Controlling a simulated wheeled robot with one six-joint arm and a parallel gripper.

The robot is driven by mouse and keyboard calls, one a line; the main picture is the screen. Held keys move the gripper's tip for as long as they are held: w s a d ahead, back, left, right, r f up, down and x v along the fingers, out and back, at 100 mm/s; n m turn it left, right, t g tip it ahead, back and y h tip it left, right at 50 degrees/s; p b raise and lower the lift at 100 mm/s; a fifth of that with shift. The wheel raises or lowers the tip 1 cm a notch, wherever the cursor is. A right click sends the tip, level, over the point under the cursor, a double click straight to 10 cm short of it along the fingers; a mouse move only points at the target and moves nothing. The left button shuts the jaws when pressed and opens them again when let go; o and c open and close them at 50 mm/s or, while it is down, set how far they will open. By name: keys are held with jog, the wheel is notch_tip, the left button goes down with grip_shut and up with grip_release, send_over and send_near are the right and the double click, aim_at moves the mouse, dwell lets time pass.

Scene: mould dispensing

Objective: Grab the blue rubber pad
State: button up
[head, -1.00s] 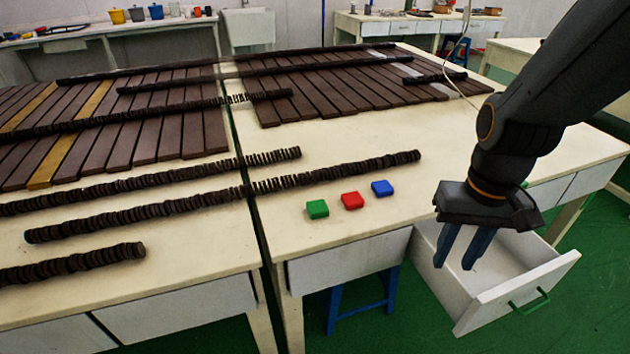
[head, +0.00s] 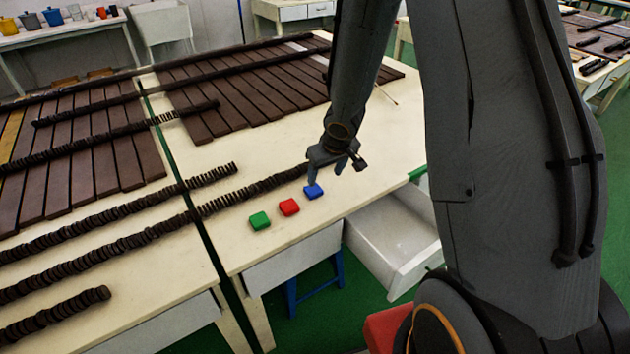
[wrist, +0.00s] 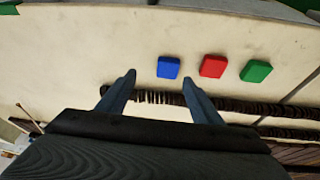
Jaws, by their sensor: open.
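The blue rubber pad (head: 313,191) lies flat on the cream table (head: 370,180), at the right end of a short row of pads.
A red pad (head: 289,207) and a green pad (head: 260,221) lie left of the blue one. Rows of dark discs (head: 240,195) and dark slats (head: 240,95) cover the table behind. An open white drawer (head: 395,240) juts out at the front right.

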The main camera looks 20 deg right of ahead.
aim_at(314, 189)
jog(key=shift+y, duration=0.4)
jog(key=x, duration=0.3)
jog(key=b+x, duration=0.1)
jog(key=x, duration=0.2)
jog(key=a+b+x, duration=0.1)
jog(key=x, duration=0.2)
jog(key=shift+w+a, duration=0.1)
jog(key=shift+w, duration=0.1)
jog(key=shift+r, duration=0.1)
jog(key=shift+c, duration=0.3)
jog(key=c, duration=1.1)
